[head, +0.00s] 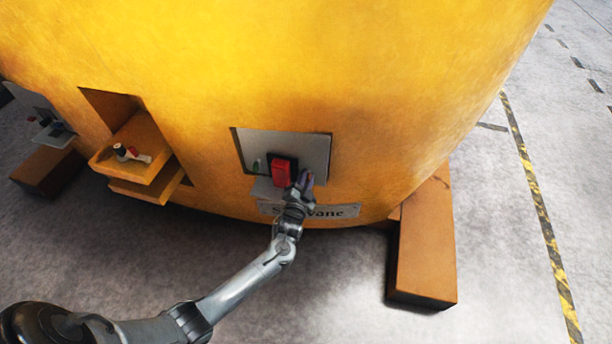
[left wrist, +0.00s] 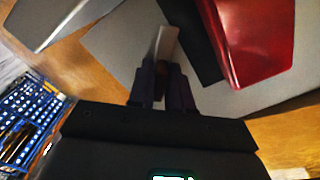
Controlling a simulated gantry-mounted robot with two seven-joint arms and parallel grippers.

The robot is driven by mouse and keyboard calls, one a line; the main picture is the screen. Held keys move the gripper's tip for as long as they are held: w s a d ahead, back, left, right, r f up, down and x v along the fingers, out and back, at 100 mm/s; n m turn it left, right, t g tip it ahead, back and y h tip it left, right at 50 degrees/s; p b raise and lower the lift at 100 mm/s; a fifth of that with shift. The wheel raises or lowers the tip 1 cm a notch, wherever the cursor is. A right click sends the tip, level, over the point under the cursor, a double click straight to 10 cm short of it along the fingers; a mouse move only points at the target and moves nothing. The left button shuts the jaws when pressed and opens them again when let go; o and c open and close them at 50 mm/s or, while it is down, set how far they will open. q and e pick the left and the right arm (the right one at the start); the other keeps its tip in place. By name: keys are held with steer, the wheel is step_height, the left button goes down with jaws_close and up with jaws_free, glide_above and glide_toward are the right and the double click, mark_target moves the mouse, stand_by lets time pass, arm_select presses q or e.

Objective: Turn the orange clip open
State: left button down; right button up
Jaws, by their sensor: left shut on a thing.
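My left gripper (head: 305,182) is at the recessed grey panel (head: 312,150) in the yellow casting, just right of a red block on a black base. In the left wrist view its purple-dark fingers (left wrist: 163,88) are shut on a narrow piece (left wrist: 166,42), pale on top and dark reddish-brown lower down. I cannot tell for sure that this is the orange clip; no clearly orange clip shows. The fingers hide part of it. My right gripper is not in view.
The red block (head: 281,172) stands close beside the gripper; it also shows in the left wrist view (left wrist: 250,40). A nameplate (head: 335,211) is below. A shelf recess (head: 128,140) holds a small item at left. A brown block (head: 425,240) is at right.

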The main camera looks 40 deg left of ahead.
arm_select(q)
steer(key=n+p, duration=0.1)
steer(key=n, duration=0.3)
steer(key=shift+n, duration=0.3)
steer(key=shift+n+p, duration=0.6)
steer(key=shift+n, duration=1.3)
steer(key=c, duration=1.2)
jaws_free()
steer(key=shift+o, duration=0.2)
steer(key=shift+s+d+r+p, duration=0.1)
steer(key=shift+s+d+p, duration=0.15)
steer(key=shift+s, duration=0.25)
steer(key=p+v, duration=0.3)
steer(key=v, duration=0.6)
steer(key=shift+s, duration=0.3)
